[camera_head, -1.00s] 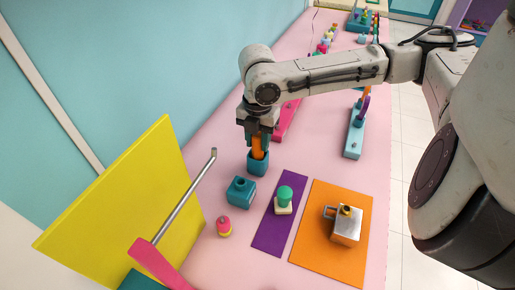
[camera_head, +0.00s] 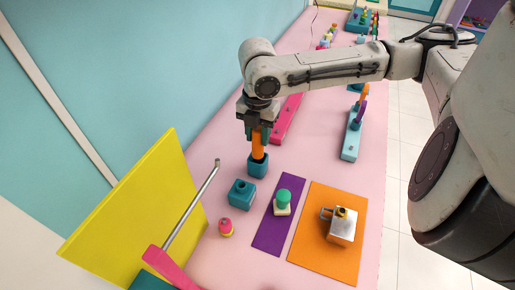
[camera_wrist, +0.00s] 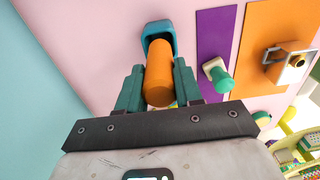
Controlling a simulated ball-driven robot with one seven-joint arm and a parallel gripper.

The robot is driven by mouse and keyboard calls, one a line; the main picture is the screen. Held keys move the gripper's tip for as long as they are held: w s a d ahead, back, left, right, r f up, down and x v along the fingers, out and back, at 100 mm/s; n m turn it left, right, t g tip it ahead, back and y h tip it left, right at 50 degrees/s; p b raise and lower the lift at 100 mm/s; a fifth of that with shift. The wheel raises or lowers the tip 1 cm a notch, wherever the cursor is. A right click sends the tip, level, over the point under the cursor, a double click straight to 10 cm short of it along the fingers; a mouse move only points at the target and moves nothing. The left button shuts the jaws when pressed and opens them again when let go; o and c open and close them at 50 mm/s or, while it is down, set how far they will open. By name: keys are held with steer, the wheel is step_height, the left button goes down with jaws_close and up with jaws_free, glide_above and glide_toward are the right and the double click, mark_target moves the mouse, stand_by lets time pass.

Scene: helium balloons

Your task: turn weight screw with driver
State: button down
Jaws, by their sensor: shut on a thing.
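The driver's orange handle (camera_head: 257,145) stands upright in a teal square holder (camera_head: 258,166); its lower end is hidden inside. My gripper (camera_head: 257,134) is shut on the handle from above. In the wrist view the handle (camera_wrist: 159,75) sits between my two teal fingers (camera_wrist: 158,92), with the holder (camera_wrist: 158,33) beyond it. The silver weight (camera_head: 342,230), with a side handle and a small yellow-and-dark screw (camera_head: 342,212) on top, rests on an orange mat (camera_head: 325,258) to the right. The weight (camera_wrist: 288,66) also shows at the wrist view's right.
A teal block with a hole (camera_head: 242,194), a pink-and-yellow piece (camera_head: 226,228) and a green-topped cream piece (camera_head: 283,203) on a purple mat (camera_head: 271,236) stand nearby. A yellow panel (camera_head: 135,215) and a slanted metal rod (camera_head: 190,205) rise at left.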

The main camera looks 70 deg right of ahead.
steer(key=shift+r+p, duration=1.85)
steer(key=shift+r, duration=0.25)
steer(key=shift+a, duration=0.1)
